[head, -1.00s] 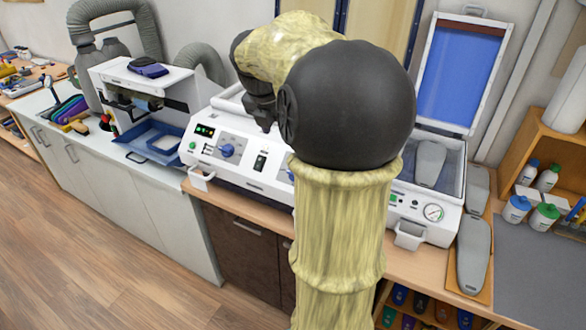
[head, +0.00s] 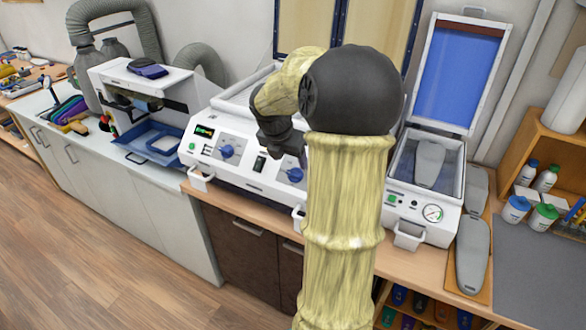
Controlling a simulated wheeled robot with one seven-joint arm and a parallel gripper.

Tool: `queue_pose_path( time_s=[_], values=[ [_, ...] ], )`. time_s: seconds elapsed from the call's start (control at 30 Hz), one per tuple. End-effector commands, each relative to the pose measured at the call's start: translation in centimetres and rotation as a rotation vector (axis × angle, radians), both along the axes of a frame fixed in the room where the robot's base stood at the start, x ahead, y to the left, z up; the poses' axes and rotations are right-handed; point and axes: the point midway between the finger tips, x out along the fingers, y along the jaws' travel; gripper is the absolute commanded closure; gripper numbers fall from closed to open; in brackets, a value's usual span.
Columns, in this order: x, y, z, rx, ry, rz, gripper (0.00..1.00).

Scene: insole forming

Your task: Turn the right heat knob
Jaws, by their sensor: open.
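The white forming machine (head: 232,179) stands on the wooden counter with its control panel facing me. A blue knob (head: 227,152) is on the left of the panel. A second blue knob, the right heat knob (head: 295,175), shows at the left edge of my arm. My arm covers the panel to the right of it. The end of my arm is beside and above the right knob, a dark wrist part hanging close to it. The gripper's fingers cannot be made out, so I cannot tell whether they touch the knob.
To the right stands a press (head: 426,180) with a raised blue-lined lid (head: 459,75) and a gauge. Grey insole forms (head: 473,255) lie beside it. A white unit with a hose (head: 150,95) stands to the left. The floor (head: 90,235) at left is clear.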

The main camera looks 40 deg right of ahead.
Motion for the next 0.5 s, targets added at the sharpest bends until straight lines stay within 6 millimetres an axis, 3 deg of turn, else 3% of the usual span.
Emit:
queue_pose_path(
  time_s=[0.3,0.5],
  values=[
    [0.7,-1.9,-4.8,0.002,0.001,-0.002,0.36],
    [0.8,-2.2,-5.7,0.000,-0.001,-0.002,0.36]
  ],
)
